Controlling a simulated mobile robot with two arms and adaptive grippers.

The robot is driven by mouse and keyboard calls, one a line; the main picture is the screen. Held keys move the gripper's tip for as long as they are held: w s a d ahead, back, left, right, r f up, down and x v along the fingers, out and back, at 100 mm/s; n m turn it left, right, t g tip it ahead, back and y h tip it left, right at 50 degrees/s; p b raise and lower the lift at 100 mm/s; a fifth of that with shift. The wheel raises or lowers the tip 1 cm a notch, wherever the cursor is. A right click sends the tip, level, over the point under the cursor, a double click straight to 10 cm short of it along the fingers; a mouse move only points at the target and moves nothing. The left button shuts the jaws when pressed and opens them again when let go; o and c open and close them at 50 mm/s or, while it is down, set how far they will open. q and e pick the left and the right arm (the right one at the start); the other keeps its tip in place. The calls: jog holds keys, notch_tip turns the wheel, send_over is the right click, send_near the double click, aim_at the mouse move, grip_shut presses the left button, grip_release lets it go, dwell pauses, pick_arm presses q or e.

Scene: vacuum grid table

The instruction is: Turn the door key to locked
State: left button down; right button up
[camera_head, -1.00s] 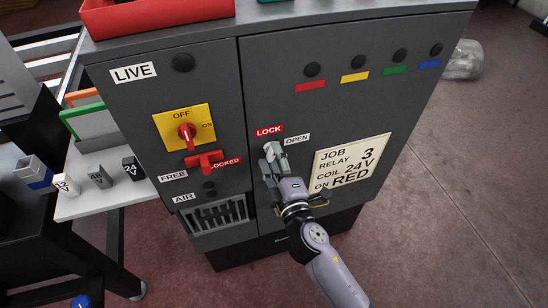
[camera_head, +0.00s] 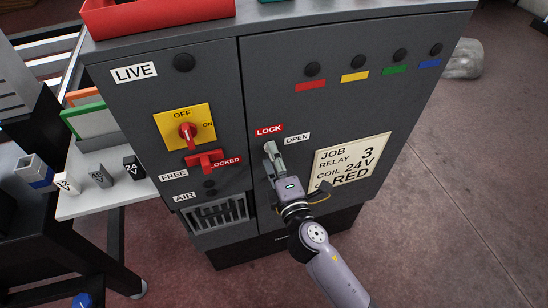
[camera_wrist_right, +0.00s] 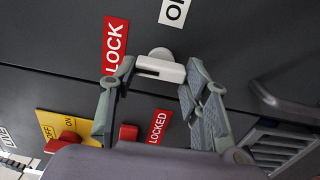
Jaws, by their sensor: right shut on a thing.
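The door key (camera_wrist_right: 160,68) is pale, with a flat bow, and sits in the dark grey cabinet door between the red LOCK label (camera_wrist_right: 115,45) and the white OPEN label (camera_wrist_right: 174,10). In the right wrist view the bow lies nearly level, its ends at the two fingertips. In the head view the key is mostly hidden by my right gripper (camera_head: 274,154), just below the LOCK label (camera_head: 269,130) and left of the OPEN label (camera_head: 297,138). My right gripper (camera_wrist_right: 157,76) is shut on the key. My left gripper is not in view.
A yellow OFF/ON switch plate (camera_head: 171,126) and a red FREE/LOCKED handle (camera_head: 205,160) are on the left panel. A job card (camera_head: 352,162) is right of the key. Colour strips and black knobs line the door's top.

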jog(key=o, duration=1.2)
jog(key=shift+c, duration=0.2)
jog(key=v, duration=1.2)
